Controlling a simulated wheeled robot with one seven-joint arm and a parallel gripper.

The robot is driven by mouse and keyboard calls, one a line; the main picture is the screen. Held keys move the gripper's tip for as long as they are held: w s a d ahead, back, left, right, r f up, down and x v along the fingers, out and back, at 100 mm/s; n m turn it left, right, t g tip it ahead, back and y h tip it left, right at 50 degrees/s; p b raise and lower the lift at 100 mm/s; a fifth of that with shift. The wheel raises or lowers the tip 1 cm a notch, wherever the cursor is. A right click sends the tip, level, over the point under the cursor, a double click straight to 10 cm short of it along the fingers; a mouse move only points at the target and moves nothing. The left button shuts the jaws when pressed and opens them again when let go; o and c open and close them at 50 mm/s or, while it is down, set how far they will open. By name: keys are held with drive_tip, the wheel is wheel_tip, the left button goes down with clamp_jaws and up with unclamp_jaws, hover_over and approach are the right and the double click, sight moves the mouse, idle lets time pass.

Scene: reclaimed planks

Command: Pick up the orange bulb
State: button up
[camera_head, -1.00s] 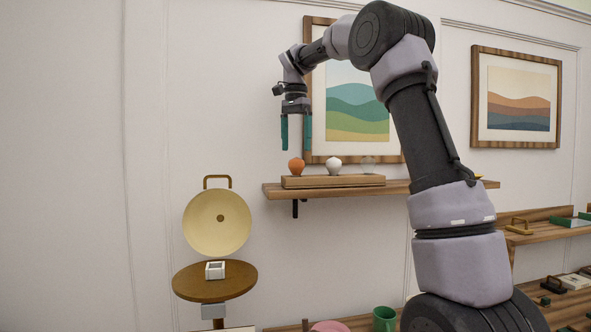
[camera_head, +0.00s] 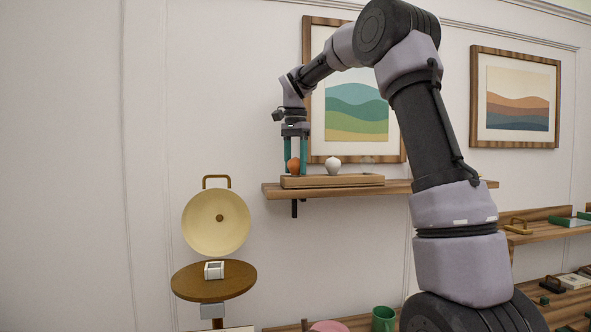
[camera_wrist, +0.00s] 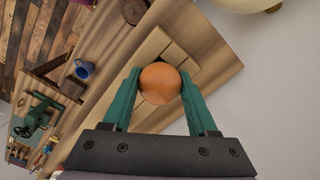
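The orange bulb (camera_head: 294,165) is at the left end of a wooden tray (camera_head: 340,181) on the wall shelf. My gripper (camera_head: 295,165) points down with its two green fingers on either side of the bulb. In the wrist view the orange bulb (camera_wrist: 160,84) sits between the fingertips of my gripper (camera_wrist: 160,88), and both tips appear to touch its sides. The gripper is shut on it. The bulb is at tray level; its underside is hidden in the wrist view.
A white bulb (camera_head: 333,165) stands to the right in the same tray. Behind it hangs a framed green landscape (camera_head: 356,110). The shelf (camera_head: 398,187) extends right. A round wooden stand (camera_head: 195,287) with a small white box is below left.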

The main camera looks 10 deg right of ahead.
drive_tip(key=c, duration=0.4)
